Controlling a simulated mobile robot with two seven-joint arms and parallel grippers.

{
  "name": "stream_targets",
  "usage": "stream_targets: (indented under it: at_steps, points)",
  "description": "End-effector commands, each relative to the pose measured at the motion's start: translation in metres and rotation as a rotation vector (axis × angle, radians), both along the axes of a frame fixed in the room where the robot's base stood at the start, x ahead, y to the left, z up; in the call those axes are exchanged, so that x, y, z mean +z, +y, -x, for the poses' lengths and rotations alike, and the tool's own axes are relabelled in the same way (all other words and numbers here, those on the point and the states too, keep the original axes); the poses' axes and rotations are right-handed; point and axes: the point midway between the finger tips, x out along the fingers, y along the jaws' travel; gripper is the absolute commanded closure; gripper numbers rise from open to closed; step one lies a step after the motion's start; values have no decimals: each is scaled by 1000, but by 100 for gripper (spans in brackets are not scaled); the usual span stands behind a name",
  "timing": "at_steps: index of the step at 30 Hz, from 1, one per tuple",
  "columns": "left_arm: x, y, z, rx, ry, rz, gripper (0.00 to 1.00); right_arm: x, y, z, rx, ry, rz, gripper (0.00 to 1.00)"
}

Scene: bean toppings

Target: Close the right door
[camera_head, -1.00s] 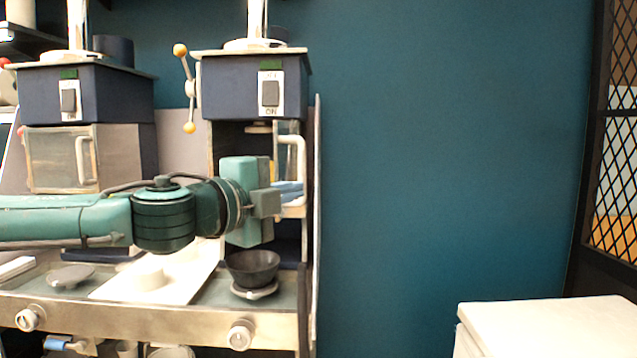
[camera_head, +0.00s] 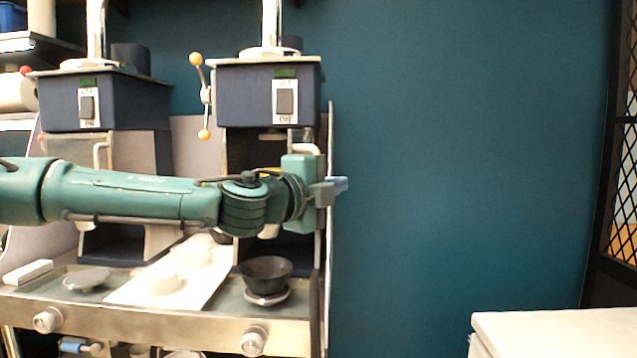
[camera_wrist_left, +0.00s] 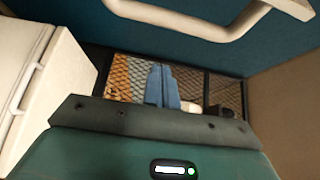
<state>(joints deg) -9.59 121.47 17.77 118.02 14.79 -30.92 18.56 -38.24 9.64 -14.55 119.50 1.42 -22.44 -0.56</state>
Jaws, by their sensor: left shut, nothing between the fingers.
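The right machine (camera_head: 268,95) has a dark blue housing above an open, dark bay. The right door stands open; its white handle (camera_head: 307,149) shows just above my left wrist, and most of its panel is hidden behind the arm. My left gripper (camera_head: 341,184) reaches across the front of the right machine, pointing right, with its blue fingers shut and empty past the machine's right edge. In the left wrist view the fingers (camera_wrist_left: 162,86) are together, and a pale handle (camera_wrist_left: 190,22) crosses the top, apart from them. My right gripper is not in view.
A black bowl (camera_head: 266,274) stands on the counter below the right machine. A white board (camera_head: 135,291) lies to its left. The left machine (camera_head: 103,100) stands beside it. A white cabinet (camera_head: 555,330) is at lower right. The space before the blue wall is clear.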

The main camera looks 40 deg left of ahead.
Motion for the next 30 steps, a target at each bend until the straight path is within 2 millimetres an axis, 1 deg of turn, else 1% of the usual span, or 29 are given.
stream_targets:
  at_steps: [1,5,6,9,15,22,30]
  points:
    - [0,0,-7,1,2,-2,100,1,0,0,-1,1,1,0]
    - [-1,-1,-19,-1,3,-1,100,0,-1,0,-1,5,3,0]
    - [3,7,-15,1,-1,4,100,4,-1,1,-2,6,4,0]
    - [4,20,-11,0,-3,4,100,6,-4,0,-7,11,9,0]
    - [2,35,-7,-1,-1,2,100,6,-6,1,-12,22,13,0]
    - [0,37,-6,-1,0,0,100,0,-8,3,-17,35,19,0]
    - [0,39,-5,-6,-1,0,100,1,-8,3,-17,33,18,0]
